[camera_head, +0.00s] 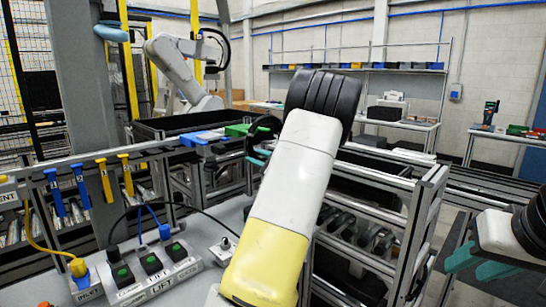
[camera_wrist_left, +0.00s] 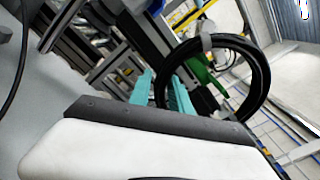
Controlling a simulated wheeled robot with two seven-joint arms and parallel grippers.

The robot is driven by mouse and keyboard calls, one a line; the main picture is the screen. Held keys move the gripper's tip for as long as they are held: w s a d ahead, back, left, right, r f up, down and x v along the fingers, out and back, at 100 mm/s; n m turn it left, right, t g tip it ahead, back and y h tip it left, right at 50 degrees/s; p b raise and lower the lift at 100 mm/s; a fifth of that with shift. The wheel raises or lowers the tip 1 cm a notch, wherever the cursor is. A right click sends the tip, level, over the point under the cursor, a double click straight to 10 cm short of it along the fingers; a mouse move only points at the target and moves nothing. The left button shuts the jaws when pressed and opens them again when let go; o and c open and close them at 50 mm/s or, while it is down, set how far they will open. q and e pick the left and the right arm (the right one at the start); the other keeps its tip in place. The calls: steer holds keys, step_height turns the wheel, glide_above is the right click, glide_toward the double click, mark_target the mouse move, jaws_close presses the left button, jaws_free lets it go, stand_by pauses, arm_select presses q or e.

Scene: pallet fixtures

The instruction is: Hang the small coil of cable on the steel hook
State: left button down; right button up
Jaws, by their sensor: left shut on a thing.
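The small coil of cable (camera_head: 263,126) is a black ring, partly hidden behind my white and yellow left arm in the head view. My left gripper (camera_head: 258,157) has teal fingers and is shut on the coil. In the left wrist view the coil (camera_wrist_left: 262,78) stands as a loop at the fingers (camera_wrist_left: 163,92), with a pale band at its top. I cannot make out the steel hook in either view.
A grey panel (camera_head: 150,277) with switches and plugged cables is at the lower left. Blue and yellow tags (camera_head: 104,181) hang from a rail behind it. A metal rack (camera_head: 415,215) with several shelves stands behind my left arm. A grey post (camera_head: 78,80) rises at the left.

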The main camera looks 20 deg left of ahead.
arm_select(q)
steer(key=shift+v, duration=1.9)
steer(key=shift+f, duration=0.1)
